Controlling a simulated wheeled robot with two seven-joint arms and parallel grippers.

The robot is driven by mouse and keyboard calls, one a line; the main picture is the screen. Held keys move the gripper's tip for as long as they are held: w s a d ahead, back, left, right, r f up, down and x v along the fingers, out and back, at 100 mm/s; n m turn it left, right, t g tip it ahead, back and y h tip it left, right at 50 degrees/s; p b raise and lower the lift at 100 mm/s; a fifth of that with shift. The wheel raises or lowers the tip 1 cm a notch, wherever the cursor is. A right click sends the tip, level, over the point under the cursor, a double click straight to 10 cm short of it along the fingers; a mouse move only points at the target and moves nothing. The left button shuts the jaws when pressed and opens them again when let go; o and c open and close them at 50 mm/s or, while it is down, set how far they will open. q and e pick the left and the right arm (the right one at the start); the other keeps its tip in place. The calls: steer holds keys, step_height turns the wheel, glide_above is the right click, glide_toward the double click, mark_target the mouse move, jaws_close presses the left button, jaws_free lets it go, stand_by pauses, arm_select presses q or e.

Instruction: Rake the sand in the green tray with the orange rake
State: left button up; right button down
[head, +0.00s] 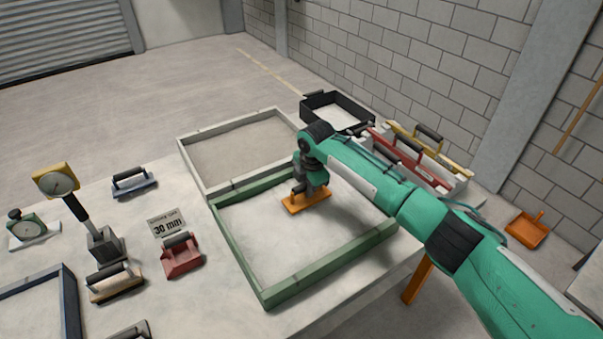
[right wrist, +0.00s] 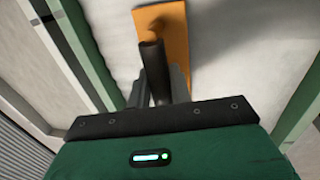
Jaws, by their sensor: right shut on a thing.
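The green tray (head: 327,257) sits on the table, filled with pale sand (head: 275,235). The orange rake (head: 306,201) is over the far part of the tray, at or close to the sand; I cannot tell whether it touches. My right gripper (head: 307,187) is above the rake and shut on its dark handle. In the right wrist view the rake's orange plate (right wrist: 165,30) lies ahead of my right gripper (right wrist: 158,85), with the handle (right wrist: 152,55) between the fingers. My left gripper is not in view.
A grey-white sand tray (head: 189,165) adjoins behind, and a black tray (head: 370,112) stands farther back. A rack of tools (head: 455,180) stands at the right. A red float (head: 181,256), a 30 mm sign (head: 168,223) and a gauge (head: 57,182) stand on the left.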

steer(key=s+d+p, duration=0.2)
steer(key=s+d, duration=0.1)
steer(key=s, duration=0.1)
steer(key=s+d+p, duration=0.2)
steer(key=s+d, duration=0.1)
steer(key=s, duration=0.1)
steer(key=s+d+p, duration=0.3)
steer(key=s, duration=0.1)
steer(key=shift+s+r, duration=0.1)
steer(key=shift+s, duration=0.1)
step_height(320, 180, up, 8)
steer(key=p, duration=0.7)
